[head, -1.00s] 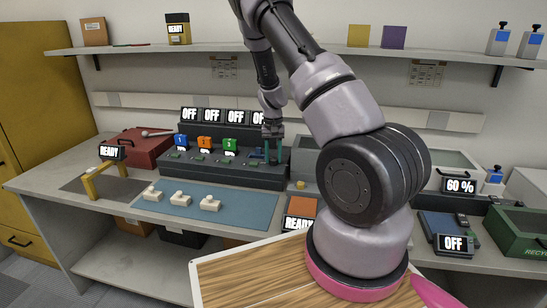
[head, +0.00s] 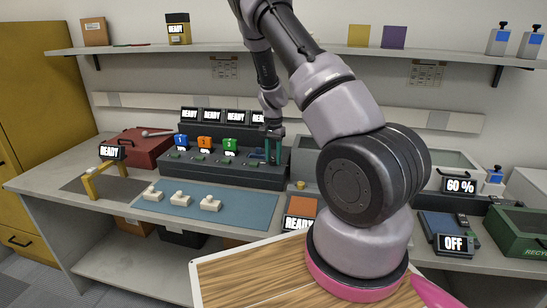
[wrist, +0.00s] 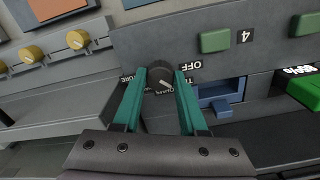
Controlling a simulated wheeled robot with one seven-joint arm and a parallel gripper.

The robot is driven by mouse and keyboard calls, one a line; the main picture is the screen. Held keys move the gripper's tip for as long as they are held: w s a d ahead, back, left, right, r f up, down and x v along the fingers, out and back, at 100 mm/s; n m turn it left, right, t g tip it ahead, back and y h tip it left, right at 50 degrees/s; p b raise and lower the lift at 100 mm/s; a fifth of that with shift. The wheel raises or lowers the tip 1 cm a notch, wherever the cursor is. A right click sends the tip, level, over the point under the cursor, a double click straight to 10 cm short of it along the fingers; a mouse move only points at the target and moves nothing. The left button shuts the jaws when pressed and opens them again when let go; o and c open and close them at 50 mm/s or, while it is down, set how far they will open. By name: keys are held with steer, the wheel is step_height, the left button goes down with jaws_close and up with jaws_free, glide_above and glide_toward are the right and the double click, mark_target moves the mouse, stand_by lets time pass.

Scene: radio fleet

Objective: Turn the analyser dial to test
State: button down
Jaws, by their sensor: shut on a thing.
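The dial (wrist: 160,76) is a dark round knob on a grey panel in the wrist view. My gripper (wrist: 160,84) is shut on it, one teal finger on each side. In the head view my gripper (head: 273,152) is at the right end of the long dark unit (head: 235,175). The unit's four displays (head: 210,116) read READY. The dial cannot be made out in the head view.
Blue, orange and green numbered blocks (head: 204,142) stand in the unit. A blue mat (head: 205,212) with white pieces lies in front. A yellow frame (head: 97,183) stands at left. A grey bin (head: 450,158) and a display reading OFF (head: 454,243) are at right.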

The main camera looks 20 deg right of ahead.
mark_target(273, 159)
steer(key=shift+c, duration=2.2)
jaws_free()
step_height(273, 159, up, 11)
steer(key=shift+f, duration=0.1)
